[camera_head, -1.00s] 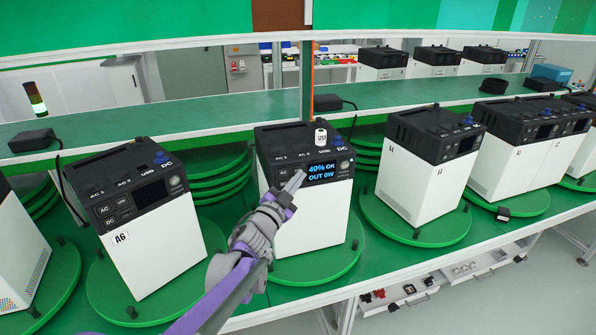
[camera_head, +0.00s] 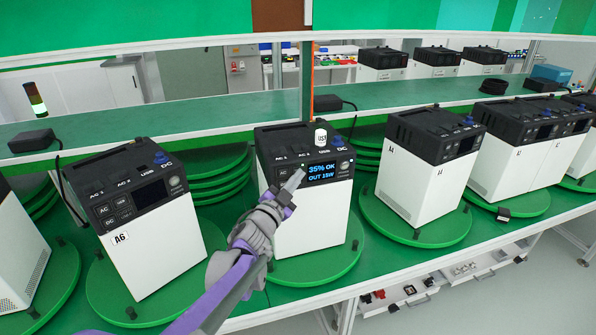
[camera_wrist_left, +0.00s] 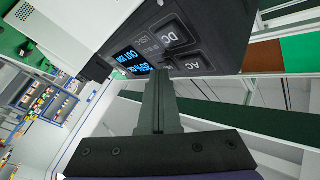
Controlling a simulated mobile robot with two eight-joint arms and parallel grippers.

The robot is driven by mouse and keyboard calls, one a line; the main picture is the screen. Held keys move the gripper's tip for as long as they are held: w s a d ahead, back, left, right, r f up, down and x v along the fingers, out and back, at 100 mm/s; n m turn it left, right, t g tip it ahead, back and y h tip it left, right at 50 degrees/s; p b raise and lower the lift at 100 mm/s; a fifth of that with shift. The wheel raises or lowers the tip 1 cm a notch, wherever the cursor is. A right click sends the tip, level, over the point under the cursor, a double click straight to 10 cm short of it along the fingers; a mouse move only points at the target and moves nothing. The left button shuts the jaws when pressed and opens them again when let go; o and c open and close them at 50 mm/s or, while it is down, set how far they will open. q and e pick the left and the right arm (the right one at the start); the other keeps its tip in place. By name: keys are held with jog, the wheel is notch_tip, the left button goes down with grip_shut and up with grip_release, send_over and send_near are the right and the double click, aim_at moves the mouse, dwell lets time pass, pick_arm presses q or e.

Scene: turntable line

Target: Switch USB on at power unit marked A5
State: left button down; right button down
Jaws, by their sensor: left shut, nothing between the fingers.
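The power unit (camera_head: 312,215) in the middle has a black top and white body. Its lit display (camera_head: 321,172) reads 35% OK, OUT 15W. No A5 mark is visible on it; my gripper and arm hide part of its front. My left gripper (camera_head: 297,177) is shut and empty, its tips at the panel just left of the display. In the left wrist view the fingertips (camera_wrist_left: 159,74) lie beside the AC button (camera_wrist_left: 192,63), below the DC button (camera_wrist_left: 172,38); they hide the USB button's likely place. I cannot tell whether they touch. My right gripper is not in view.
The unit marked A6 (camera_head: 155,240) stands on a green turntable at left, its display dark. Another unit (camera_head: 420,180) stands on the turntable at right. A shelf (camera_head: 220,112) runs behind.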

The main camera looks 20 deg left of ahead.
pick_arm(q)
jog(key=shift+s, duration=0.1)
jog(key=shift+s+d, duration=0.45)
jog(key=shift+s, duration=0.1)
jog(key=s+d, duration=0.1)
jog(key=s, duration=0.1)
jog(key=s+d, duration=0.1)
jog(key=s, duration=0.1)
jog(key=shift+d, duration=0.4)
dwell(0.5)
